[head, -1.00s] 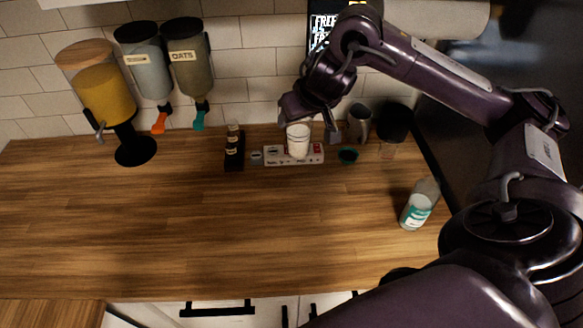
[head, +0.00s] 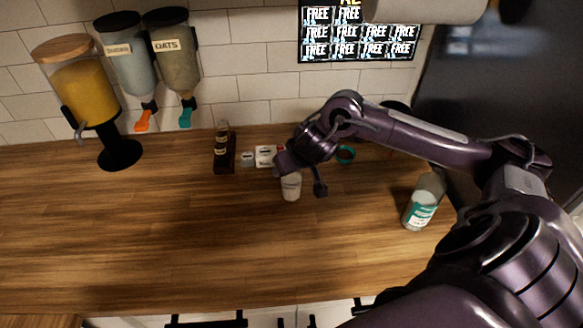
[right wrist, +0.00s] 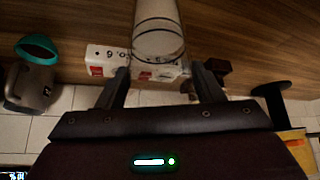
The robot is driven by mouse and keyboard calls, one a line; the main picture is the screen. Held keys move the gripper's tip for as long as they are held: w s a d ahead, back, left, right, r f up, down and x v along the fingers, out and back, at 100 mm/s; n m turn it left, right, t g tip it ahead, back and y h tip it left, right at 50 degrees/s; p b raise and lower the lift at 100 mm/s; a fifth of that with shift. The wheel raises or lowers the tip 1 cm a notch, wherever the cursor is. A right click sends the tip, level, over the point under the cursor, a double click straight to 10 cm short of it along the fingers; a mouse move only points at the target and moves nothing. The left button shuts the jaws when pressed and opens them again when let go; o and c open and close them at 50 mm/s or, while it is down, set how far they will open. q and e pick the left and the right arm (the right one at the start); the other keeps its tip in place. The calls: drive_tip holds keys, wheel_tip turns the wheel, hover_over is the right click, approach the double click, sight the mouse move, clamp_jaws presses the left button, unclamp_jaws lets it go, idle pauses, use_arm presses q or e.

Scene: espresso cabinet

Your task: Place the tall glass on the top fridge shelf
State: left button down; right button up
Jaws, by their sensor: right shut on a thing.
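The tall glass (head: 291,188), whitish and clear, is at mid-counter in the head view, in front of the white power strip. It also shows in the right wrist view (right wrist: 158,30), at the top centre between the fingers. My right gripper (right wrist: 161,72) is shut on it, with one finger on each side. The glass looks roughly upright; I cannot tell how far it is above the counter. My left gripper is not in view. No fridge shelf shows.
A white strip (head: 265,156) and a dark bottle stand (head: 224,158) are behind the glass. A labelled bottle (head: 421,208) stands at the right, near a tall dark panel (head: 480,75). Dispensers (head: 170,60) stand at the back left. The wooden counter's (head: 150,230) front left is clear.

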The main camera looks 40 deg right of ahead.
drive_tip(key=shift+f, duration=0.2)
drive_tip(key=shift+f, duration=0.15)
drive_tip(key=o, duration=1.5)
